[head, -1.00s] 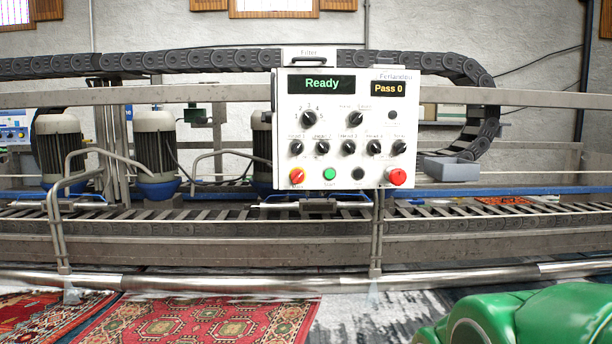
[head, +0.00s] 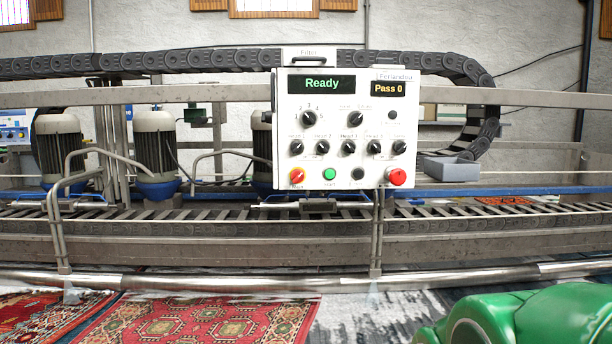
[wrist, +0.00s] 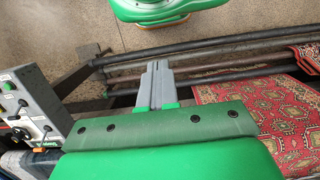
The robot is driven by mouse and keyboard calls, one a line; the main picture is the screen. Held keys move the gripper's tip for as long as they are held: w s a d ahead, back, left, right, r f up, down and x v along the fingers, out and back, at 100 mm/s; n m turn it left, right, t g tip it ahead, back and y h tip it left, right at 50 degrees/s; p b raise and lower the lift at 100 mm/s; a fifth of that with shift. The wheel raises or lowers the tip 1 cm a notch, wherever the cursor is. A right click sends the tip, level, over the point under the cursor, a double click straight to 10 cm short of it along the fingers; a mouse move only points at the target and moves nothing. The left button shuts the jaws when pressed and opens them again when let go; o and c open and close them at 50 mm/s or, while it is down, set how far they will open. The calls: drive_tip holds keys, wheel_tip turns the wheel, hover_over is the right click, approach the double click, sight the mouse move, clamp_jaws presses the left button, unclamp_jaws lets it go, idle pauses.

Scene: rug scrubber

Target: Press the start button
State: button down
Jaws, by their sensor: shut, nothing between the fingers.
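The white control panel (head: 345,130) stands at the machine's front rail in the head view. Its green start button (head: 330,174) sits in the bottom row, with a label beneath that reads as "Start". The main display reads "Ready" and the smaller one "Pass 0". In the wrist view my gripper (wrist: 157,68) is shut and empty, its grey fingers side by side. I cannot make out the start button in that view. The head view does not show my fingers.
A red-and-yellow switch (head: 296,175), a black button (head: 358,174) and a red mushroom button (head: 397,177) flank the green one. Several black knobs sit above. A metal rail (head: 220,283) runs along the front. Patterned rugs (head: 200,325) lie below.

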sight(331, 174)
idle(0.3)
drive_tip(key=w+d+r+m+t+h, duration=0.1)
drive_tip(key=w+d+r+m+t, duration=0.2)
drive_tip(key=w+r, duration=0.85)
drive_tip(key=w+d+r+m+t, duration=0.2)
drive_tip(key=w+r+m, duration=0.2)
drive_tip(key=w+r, duration=0.75)
drive_tip(key=w+a+r+t, duration=0.2)
drive_tip(key=w+a+r, duration=0.3)
drive_tip(key=w, duration=0.3)
drive_tip(key=w+a+r+m+t, duration=0.1)
drive_tip(key=w+a+r+t, duration=0.2)
drive_tip(key=w+a+r, duration=0.3)
drive_tip(key=w, duration=0.3)
drive_tip(key=shift+a+r+m+t, duration=0.2)
drive_tip(key=shift+a+m+t, duration=0.1)
drive_tip(key=shift+a, duration=0.1)
drive_tip(key=shift+s, duration=0.1)
drive_tip(key=shift+w, duration=4.4)
drive_tip(key=shift+w, duration=0.2)
